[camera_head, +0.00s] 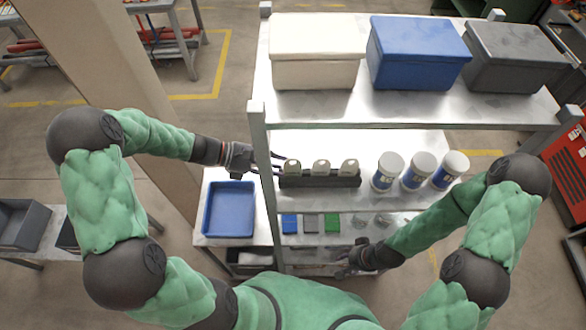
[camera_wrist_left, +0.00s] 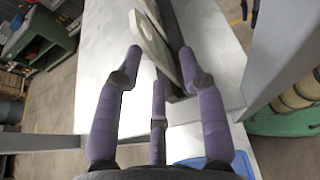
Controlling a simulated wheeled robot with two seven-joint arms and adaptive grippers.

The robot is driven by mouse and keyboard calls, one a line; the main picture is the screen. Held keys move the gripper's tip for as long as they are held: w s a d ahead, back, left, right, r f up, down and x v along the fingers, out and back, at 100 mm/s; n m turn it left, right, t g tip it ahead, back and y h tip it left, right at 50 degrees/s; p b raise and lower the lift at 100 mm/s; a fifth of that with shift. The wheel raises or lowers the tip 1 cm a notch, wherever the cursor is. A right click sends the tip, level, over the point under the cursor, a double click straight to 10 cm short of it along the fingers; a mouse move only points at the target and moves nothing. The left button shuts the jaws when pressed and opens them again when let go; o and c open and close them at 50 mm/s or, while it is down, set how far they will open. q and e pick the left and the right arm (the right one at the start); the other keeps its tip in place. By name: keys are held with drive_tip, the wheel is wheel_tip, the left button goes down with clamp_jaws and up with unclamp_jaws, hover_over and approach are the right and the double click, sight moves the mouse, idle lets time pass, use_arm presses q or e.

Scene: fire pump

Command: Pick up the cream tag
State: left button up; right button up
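Three pale tags stand upright in a row in a dark holder (camera_head: 320,182) on the middle shelf. The leftmost looks most cream; call it the cream tag (camera_head: 292,166). The middle tag (camera_head: 321,167) and right tag (camera_head: 349,167) look similar in tone. My left gripper (camera_head: 278,164) reaches in from the left beside the shelf post, at the cream tag. In the left wrist view its purple fingers are spread open, with the pale tag (camera_wrist_left: 152,40) between the upper fingertips, no clear grip. My right gripper (camera_head: 345,265) is low at the shelf's front; its fingers are too small to judge.
A grey shelf post (camera_head: 262,160) stands close to my left gripper. White jars (camera_head: 388,172) stand right of the holder. Cream, blue and grey boxes (camera_head: 418,55) fill the top shelf. A blue tray (camera_head: 229,209) lies on the left table. Small coloured blocks (camera_head: 311,223) sit below.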

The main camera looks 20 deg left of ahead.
sight(293, 167)
use_arm(q)
drive_tip(key=shift+w+d+f, duration=0.2)
drive_tip(key=shift+w+d, duration=0.1)
drive_tip(key=shift+d, duration=0.2)
drive_tip(key=p+x, duration=0.1)
drive_tip(key=x, duration=0.3)
drive_tip(key=shift+w+f, duration=0.1)
drive_tip(key=shift+w, duration=0.1)
clamp_jaws()
